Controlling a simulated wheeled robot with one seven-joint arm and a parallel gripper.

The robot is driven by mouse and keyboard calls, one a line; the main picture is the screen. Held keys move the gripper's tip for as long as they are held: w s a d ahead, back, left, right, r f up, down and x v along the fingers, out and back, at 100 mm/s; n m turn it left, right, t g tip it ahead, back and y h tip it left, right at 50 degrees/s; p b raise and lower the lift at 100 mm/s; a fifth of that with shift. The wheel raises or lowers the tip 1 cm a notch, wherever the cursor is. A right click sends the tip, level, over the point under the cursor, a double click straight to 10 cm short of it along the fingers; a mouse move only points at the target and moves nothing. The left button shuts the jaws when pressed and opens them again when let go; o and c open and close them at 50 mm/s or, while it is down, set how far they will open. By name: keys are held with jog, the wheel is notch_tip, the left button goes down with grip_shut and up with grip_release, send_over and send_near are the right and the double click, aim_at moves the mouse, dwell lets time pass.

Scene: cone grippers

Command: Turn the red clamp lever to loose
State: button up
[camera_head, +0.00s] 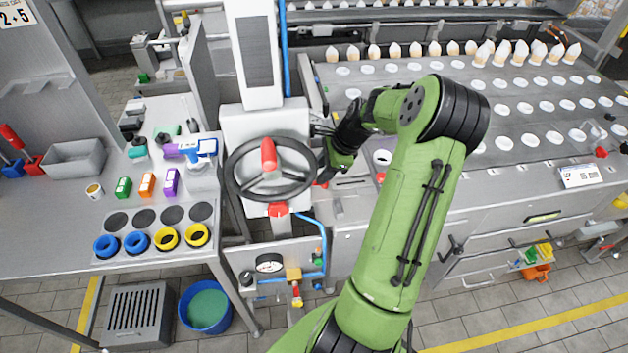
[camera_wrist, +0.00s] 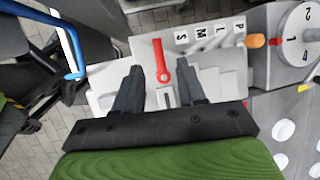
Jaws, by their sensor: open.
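The red clamp lever (camera_wrist: 160,60) shows in the wrist view on a pale panel. Its round end is nearer my gripper and its arm points away, toward the top of the picture. My gripper (camera_wrist: 158,84) is open, with one dark finger on each side of the lever's near end and nothing held. I cannot tell how far the fingertips are from the panel. In the head view my gripper (camera_head: 334,170) is just right of the black handwheel (camera_head: 240,187); a red bit shows beside it, but I cannot tell whether it is the lever.
Letters and stepped pale blocks lie right of the lever in the wrist view, then an orange knob (camera_wrist: 256,41) and a numbered dial (camera_wrist: 300,40). A blue pipe (camera_wrist: 68,40) is at left. In the head view, a conveyor with cones (camera_head: 415,50) stands behind my arm.

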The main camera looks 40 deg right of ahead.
aim_at(313, 182)
jog(key=x, duration=0.5)
jog(key=shift+s, duration=0.1)
jog(key=shift+s, duration=0.1)
jog(key=shift+c, duration=0.4)
jog(key=shift+r, duration=0.1)
grip_shut()
